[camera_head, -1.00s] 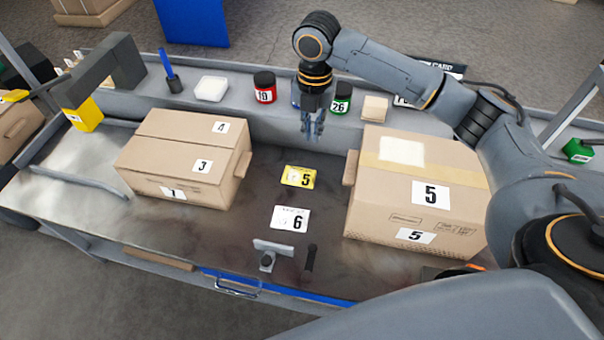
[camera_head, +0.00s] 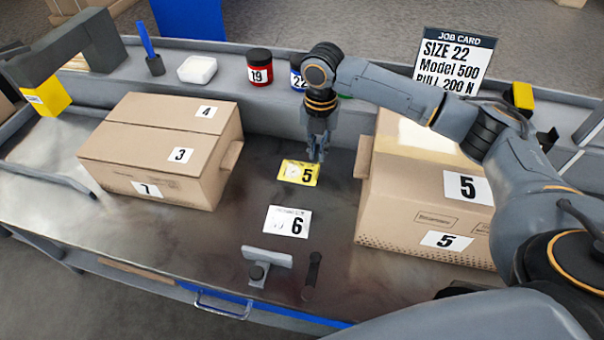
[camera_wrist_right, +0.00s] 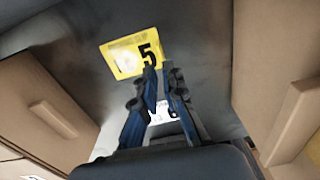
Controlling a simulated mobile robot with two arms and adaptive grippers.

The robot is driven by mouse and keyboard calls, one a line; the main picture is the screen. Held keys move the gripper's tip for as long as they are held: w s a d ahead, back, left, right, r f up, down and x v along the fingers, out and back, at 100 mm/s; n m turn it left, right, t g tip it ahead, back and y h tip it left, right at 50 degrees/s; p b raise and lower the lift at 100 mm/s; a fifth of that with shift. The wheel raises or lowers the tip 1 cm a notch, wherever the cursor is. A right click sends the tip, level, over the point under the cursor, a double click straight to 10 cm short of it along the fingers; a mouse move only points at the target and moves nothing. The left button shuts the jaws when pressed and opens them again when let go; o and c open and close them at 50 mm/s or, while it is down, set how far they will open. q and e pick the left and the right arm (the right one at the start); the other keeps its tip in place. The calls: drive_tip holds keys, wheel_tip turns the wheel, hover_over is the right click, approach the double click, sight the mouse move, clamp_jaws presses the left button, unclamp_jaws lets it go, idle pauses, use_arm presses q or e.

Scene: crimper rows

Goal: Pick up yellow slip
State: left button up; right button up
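The yellow slip (camera_head: 298,172), marked with a black 5, lies flat on the dark bench top between two cardboard boxes. It also shows in the right wrist view (camera_wrist_right: 130,55), beyond my fingertips. My right gripper (camera_head: 316,158) points down just above and beside the slip's right end. In the wrist view its blue fingers (camera_wrist_right: 161,75) have a narrow gap between them, with nothing held. Part of the slip's right edge is close to or behind the fingertips. I cannot tell whether they touch it. My left gripper is not in view.
A white slip (camera_head: 287,221) marked 6 lies nearer the front. Cardboard boxes stand left (camera_head: 150,140) and right (camera_head: 410,205), leaving a narrow lane. A grey stand (camera_head: 267,258) and a small black handle (camera_head: 312,272) are in front. Jars line the back ledge.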

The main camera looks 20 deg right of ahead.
sight(318, 166)
drive_tip(key=f, duration=0.3)
drive_tip(key=f+b, duration=0.1)
drive_tip(key=f, duration=0.2)
drive_tip(key=shift+w+d+f, duration=0.15)
drive_tip(key=shift+d+f, duration=0.05)
drive_tip(key=shift+f, duration=0.3)
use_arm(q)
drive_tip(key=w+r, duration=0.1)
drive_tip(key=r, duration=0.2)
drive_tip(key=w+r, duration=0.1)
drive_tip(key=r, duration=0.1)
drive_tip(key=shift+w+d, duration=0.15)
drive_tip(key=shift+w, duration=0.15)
use_arm(e)
drive_tip(key=shift+c, duration=0.3)
clamp_jaws()
